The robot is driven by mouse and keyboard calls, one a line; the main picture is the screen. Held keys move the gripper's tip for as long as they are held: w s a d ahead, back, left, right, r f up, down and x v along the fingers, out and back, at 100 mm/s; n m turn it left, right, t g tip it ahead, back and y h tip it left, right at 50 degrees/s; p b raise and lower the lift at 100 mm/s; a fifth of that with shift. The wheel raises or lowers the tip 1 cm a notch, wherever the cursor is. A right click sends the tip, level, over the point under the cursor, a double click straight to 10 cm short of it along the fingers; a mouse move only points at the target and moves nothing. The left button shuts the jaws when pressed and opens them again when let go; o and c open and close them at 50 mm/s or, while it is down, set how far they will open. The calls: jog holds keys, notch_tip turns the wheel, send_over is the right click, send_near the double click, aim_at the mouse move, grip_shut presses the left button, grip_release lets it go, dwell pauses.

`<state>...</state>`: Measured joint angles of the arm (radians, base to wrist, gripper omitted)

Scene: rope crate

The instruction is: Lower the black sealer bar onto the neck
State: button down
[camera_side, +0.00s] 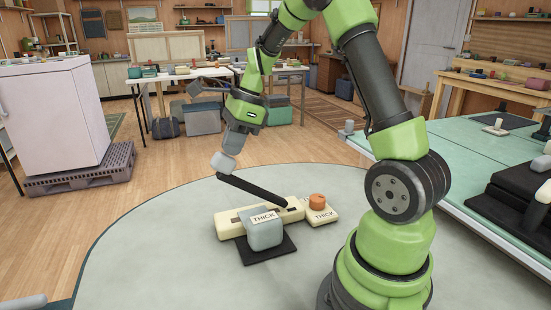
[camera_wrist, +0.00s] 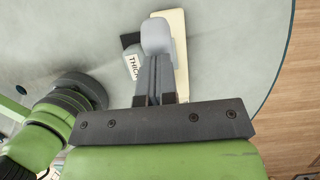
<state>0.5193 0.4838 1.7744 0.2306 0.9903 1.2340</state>
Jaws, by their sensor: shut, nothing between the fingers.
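The black sealer bar (camera_side: 255,190) is raised at a slant over the cream sealer (camera_side: 232,229), its low end at the sealer's right end. A light grey knob (camera_side: 222,163) caps its high left end. My gripper (camera_side: 233,146) is shut and empty, pointing down just above this knob. In the wrist view the closed fingers (camera_wrist: 156,78) reach towards the knob (camera_wrist: 157,36), which covers their tips; I cannot tell whether they touch. A grey bag (camera_side: 264,235) stands against the sealer's front, its neck not clearly visible. A THICK label (camera_side: 263,217) lies at its top.
A dark mat (camera_side: 268,252) lies under the bag. An orange dial (camera_side: 317,201) sits on a cream block marked THICK, at the sealer's right. The round grey table (camera_side: 140,260) is clear on the left. A green-topped bench (camera_side: 455,155) stands at the right.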

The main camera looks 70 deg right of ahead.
aim_at(214, 165)
jog(key=shift+w+a+f, duration=0.2)
jog(key=shift+a, duration=0.05)
jog(key=shift+f, duration=0.1)
dwell(0.3)
jog(key=shift+w+a+f, duration=0.6)
jog(key=shift+a+f, duration=0.05)
jog(key=shift+f, duration=0.2)
jog(key=shift+w+a+f, duration=0.6)
jog(key=shift+a+f, duration=0.05)
jog(key=shift+f, duration=0.2)
jog(key=x, duration=0.5)
jog(key=shift+w+a+r, duration=0.1)
jog(key=shift+w+a, duration=0.05)
jog(key=shift+a, duration=0.05)
dwell(0.6)
dwell(0.4)
